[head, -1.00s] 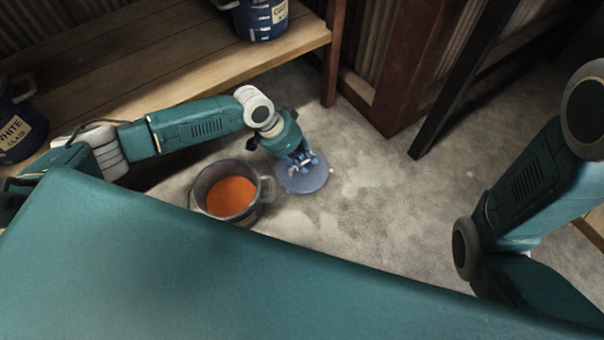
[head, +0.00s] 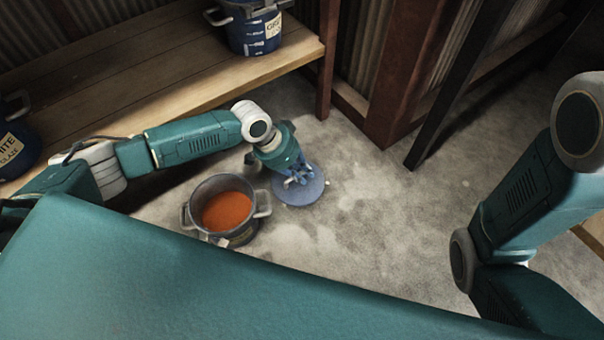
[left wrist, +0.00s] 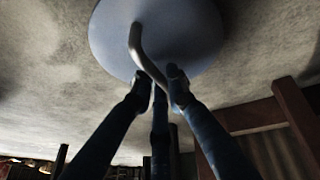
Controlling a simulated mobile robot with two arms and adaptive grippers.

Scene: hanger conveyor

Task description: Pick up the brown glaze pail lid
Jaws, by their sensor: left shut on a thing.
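The pail lid (head: 291,196) is a round blue-grey disc in the head view, just right of an open pail (head: 213,233) with orange-brown glaze inside. My left gripper (head: 294,180) is over the lid from above. In the left wrist view the lid (left wrist: 185,40) fills the top, and its curved bar handle (left wrist: 137,45) runs between the fingers. My left gripper (left wrist: 160,85) is shut on that handle. I cannot tell whether the lid touches the floor. My right gripper is out of view.
A wooden shelf (head: 150,105) at upper left holds a blue glaze pail (head: 255,35) and a pail labelled as white glaze (head: 15,145). A dark red-brown post (head: 402,75) stands at the back. The concrete floor (head: 370,220) right of the lid is clear.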

